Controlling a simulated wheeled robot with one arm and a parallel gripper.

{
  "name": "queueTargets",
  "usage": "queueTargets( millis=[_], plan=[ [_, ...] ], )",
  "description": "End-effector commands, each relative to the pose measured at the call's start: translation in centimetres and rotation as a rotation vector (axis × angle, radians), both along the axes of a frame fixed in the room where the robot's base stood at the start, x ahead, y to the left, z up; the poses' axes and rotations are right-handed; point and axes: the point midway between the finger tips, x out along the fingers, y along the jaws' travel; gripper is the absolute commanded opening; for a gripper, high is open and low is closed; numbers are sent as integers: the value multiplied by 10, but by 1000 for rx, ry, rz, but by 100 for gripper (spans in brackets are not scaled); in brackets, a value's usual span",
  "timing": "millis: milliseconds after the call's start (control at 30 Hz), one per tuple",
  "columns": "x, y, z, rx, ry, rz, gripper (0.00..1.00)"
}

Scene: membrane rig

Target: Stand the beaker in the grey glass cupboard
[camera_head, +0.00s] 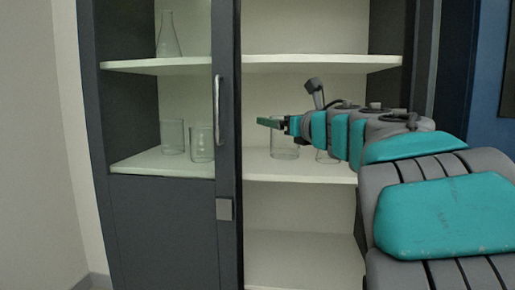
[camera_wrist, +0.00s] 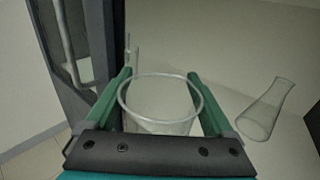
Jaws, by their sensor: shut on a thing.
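The clear glass beaker (camera_wrist: 160,112) is between the green fingers of my gripper (camera_wrist: 162,90) in the wrist view, its round rim facing the camera. My gripper is shut on it. In the head view my gripper (camera_head: 270,123) reaches from the right into the open right side of the grey cupboard (camera_head: 228,110), over the middle shelf (camera_head: 300,172). A clear glass (camera_head: 285,147) shows just below the fingers, seemingly the held beaker. Whether its base touches the shelf I cannot tell.
A flask (camera_wrist: 266,110) is right of the beaker in the wrist view; a thin glass cylinder (camera_wrist: 131,58) is beyond the left finger. Two glasses (camera_head: 173,137) (camera_head: 202,143) stand behind the left door, whose handle (camera_head: 217,105) shows. Another flask (camera_head: 168,38) stands above.

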Motion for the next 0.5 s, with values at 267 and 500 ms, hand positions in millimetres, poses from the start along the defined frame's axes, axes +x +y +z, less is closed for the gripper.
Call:
queueTargets(
  millis=[267, 500],
  plan=[
    [45, -8, -1, 1, 4, 4, 29],
    [85, -17, 0, 2, 2, 0, 29]
  ],
)
